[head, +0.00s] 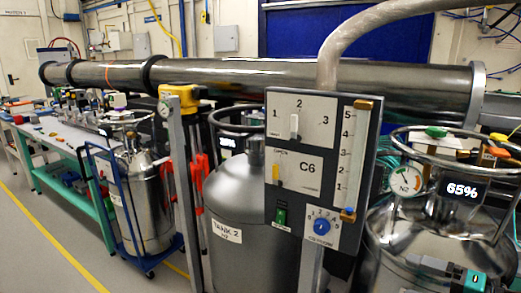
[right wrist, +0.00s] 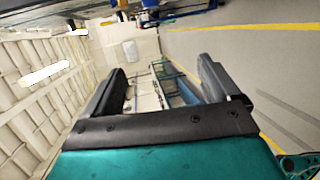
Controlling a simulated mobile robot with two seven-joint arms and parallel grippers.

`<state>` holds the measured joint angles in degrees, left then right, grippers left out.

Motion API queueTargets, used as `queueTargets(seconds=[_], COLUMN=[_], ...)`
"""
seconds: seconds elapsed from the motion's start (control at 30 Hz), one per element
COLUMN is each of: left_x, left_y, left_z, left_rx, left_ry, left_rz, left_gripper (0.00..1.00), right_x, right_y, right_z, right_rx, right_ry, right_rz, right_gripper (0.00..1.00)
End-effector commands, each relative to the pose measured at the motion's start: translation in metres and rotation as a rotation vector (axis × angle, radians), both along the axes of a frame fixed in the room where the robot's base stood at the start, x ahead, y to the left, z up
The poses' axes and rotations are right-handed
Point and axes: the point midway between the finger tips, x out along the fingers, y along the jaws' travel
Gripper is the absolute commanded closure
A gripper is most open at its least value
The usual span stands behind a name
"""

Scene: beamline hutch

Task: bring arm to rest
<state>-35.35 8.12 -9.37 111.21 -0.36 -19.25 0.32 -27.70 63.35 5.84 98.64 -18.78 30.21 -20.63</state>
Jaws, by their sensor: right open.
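My right gripper (right wrist: 163,76) shows in the right wrist view with its two dark fingers spread apart and nothing between them. Its teal body fills the bottom of that view, and the picture is tilted. A teal and black part at the bottom right of the head view may be mine, but I cannot tell which part. My left gripper is in neither view.
A grey control panel (head: 300,142) on a post stands close in front, before the grey TANK 2 (head: 226,220). A shiny tank with an N2 gauge (head: 405,181) is at right. A steel pipe (head: 240,78) crosses behind. Grey floor (head: 40,255) is clear at left.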

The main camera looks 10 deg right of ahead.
Motion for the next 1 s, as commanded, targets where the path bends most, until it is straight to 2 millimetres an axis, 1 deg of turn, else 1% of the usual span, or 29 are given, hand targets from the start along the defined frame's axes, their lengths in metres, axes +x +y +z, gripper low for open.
queueTargets(seconds=[0.03, 0.1, 0.17, 0.2, 0.27, 0.3, 0.37, 0.4, 0.47, 0.5, 0.6, 0.7, 0.83, 1.0], left_x=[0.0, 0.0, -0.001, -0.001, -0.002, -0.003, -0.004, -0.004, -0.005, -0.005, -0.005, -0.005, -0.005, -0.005], left_y=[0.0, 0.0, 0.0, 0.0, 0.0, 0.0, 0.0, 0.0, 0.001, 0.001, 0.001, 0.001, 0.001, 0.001], left_z=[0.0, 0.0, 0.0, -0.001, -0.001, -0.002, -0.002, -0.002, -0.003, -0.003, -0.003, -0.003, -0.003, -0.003], left_rx=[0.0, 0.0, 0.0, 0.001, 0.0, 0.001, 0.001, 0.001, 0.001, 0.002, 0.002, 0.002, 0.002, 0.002], left_ry=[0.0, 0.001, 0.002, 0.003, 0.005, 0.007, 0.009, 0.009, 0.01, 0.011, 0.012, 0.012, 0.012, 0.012], left_rz=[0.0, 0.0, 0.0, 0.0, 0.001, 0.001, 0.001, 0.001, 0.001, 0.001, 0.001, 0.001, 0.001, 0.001], left_gripper=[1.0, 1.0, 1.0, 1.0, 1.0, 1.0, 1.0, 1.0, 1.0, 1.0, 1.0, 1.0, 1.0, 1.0], right_x=[-0.007, -0.016, -0.026, -0.032, -0.043, -0.05, -0.062, -0.07, -0.081, -0.088, -0.102, -0.112, -0.117, -0.118], right_y=[0.008, 0.018, 0.029, 0.037, 0.052, 0.063, 0.082, 0.097, 0.118, 0.133, 0.165, 0.189, 0.203, 0.205], right_z=[-0.021, -0.047, -0.07, -0.084, -0.105, -0.119, -0.137, -0.149, -0.163, -0.17, -0.183, -0.19, -0.192, -0.193], right_rx=[0.105, 0.242, 0.359, 0.437, 0.555, 0.631, 0.747, 0.822, 0.928, 0.995, 1.127, 1.215, 1.266, 1.271], right_ry=[0.049, 0.124, 0.194, 0.243, 0.32, 0.373, 0.457, 0.515, 0.599, 0.653, 0.771, 0.855, 0.907, 0.914], right_rz=[-0.084, -0.2, -0.297, -0.361, -0.455, -0.515, -0.603, -0.658, -0.735, -0.78, -0.871, -0.929, -0.961, -0.966], right_gripper=[0.11, 0.11, 0.11, 0.11, 0.11, 0.11, 0.11, 0.11, 0.11, 0.11, 0.11, 0.11, 0.11, 0.11])
